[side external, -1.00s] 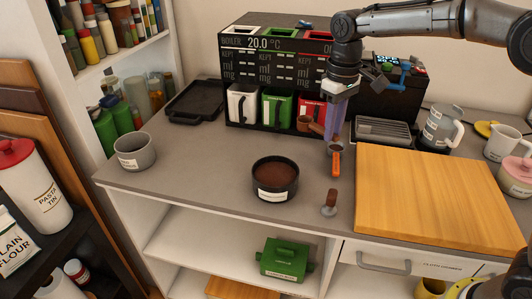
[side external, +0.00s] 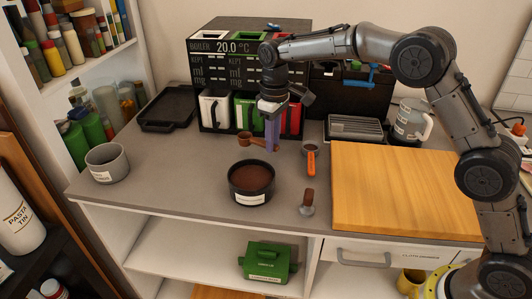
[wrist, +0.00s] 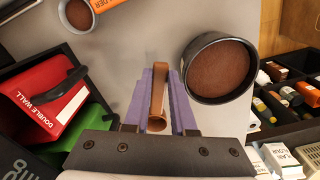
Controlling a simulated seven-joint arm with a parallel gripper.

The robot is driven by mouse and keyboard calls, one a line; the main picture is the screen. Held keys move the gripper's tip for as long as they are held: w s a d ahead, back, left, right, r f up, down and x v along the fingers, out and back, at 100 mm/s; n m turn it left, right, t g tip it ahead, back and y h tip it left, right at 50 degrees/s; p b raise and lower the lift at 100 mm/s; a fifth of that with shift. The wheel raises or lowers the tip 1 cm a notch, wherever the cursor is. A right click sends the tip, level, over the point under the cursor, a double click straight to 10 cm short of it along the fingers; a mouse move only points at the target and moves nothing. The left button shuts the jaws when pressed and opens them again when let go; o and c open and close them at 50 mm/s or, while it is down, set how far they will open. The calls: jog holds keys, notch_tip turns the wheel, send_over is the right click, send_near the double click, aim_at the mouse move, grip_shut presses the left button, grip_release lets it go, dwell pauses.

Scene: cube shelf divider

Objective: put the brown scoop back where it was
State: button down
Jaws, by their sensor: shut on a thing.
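The brown scoop (side external: 256,141) is in my gripper (side external: 272,143), above the counter and in front of the boiler's jugs. In the side view its cup end points left. In the wrist view the brown scoop (wrist: 158,92) lies between the purple fingers of my gripper (wrist: 160,82), its round cup toward the palm and its handle pointing away. The fingers are shut on it. The fingertips are partly hidden in the side view.
A black bowl of brown powder (side external: 251,183) stands in front of my gripper. A grey pot (side external: 107,163) stands left. The counter between is clear.

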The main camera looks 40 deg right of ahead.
jog(key=shift+w+a+f, duration=0.15)
jog(key=shift+w+f, duration=0.9)
jog(key=shift+f, duration=1.8)
jog(key=c, duration=0.7)
grip_release()
jog(key=shift+f, duration=0.15)
jog(key=shift+c, duration=0.2)
